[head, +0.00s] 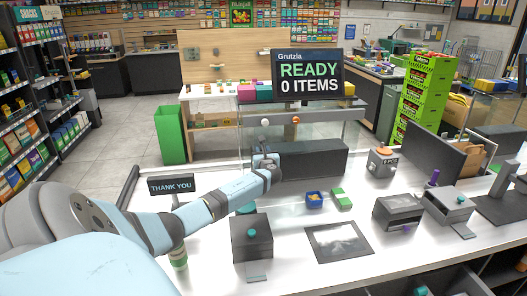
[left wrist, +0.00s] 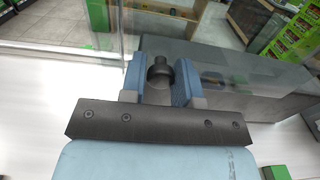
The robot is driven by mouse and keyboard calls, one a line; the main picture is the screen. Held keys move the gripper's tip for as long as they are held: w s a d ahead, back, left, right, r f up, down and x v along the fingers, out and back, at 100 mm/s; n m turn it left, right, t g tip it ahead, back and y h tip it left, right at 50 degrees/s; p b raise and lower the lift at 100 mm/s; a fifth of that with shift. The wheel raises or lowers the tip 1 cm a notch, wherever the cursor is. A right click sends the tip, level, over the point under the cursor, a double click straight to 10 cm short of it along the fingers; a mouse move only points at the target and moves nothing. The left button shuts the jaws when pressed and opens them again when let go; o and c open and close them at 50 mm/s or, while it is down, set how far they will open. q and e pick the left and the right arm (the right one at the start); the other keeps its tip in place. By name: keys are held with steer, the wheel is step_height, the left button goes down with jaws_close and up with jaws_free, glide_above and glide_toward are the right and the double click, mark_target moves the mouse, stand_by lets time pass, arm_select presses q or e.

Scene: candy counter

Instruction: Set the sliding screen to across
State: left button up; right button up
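A clear, glass-like screen (head: 325,130) stands along the back of the white counter, behind a long dark grey block (head: 315,160). My left gripper (head: 263,160) reaches the left end of this block, in front of the glass. In the left wrist view, a dark round knob (left wrist: 160,69) lies between the two blue fingers of my left gripper (left wrist: 158,85). The fingers are apart, with a gap at the knob's left side; contact on the right is unclear. What the knob is fixed to is hard to tell. My right gripper is out of view.
A display (head: 295,77) rises behind.

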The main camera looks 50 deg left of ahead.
arm_select(q)
steer(key=o, duration=0.3)
steer(key=shift+s+f, duration=0.1)
steer(key=shift+s, duration=0.05)
steer(key=shift+o, duration=0.2)
steer(key=shift+s+a, duration=0.1)
steer(key=b+v, duration=0.1)
steer(key=v, duration=1.3)
